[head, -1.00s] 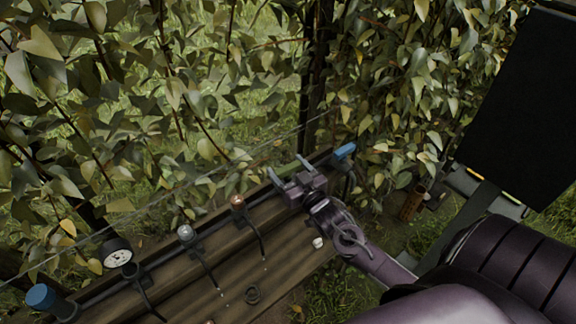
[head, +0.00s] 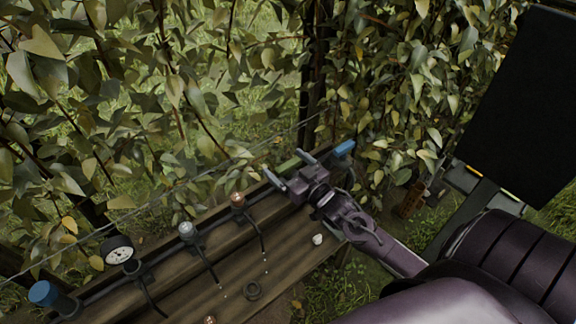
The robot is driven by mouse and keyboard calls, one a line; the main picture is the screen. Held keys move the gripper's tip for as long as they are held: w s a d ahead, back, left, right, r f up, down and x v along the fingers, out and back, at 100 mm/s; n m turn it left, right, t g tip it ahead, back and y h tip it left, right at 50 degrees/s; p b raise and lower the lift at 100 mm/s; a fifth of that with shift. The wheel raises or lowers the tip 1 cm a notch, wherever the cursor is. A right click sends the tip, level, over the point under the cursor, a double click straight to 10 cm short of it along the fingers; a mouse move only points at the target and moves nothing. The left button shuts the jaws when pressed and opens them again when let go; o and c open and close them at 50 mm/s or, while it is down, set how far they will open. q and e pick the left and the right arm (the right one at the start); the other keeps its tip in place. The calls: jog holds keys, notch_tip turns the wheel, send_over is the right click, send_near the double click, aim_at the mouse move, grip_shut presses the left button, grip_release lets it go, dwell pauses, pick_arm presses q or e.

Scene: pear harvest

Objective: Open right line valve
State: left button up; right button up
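My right gripper (head: 288,167) is over the far right end of the wooden board, with its two fingers spread apart. A green handle-like piece (head: 289,165) shows between the fingertips; I cannot tell whether they touch it. A blue handle (head: 343,148) sits just right of the fingers, at the board's right end. The gripper's body hides the fittings beneath it. Which of these belongs to the right line valve is not clear from this view. My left gripper is not in view.
The wooden board (head: 230,262) carries a copper-topped fitting (head: 238,200), a grey-topped fitting (head: 187,231), a round gauge (head: 118,250) and a blue cap (head: 43,293). Leafy branches and a thin wire stand behind.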

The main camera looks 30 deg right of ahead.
jog(key=s, duration=0.7)
jog(key=shift+s+d, duration=0.4)
dwell(0.4)
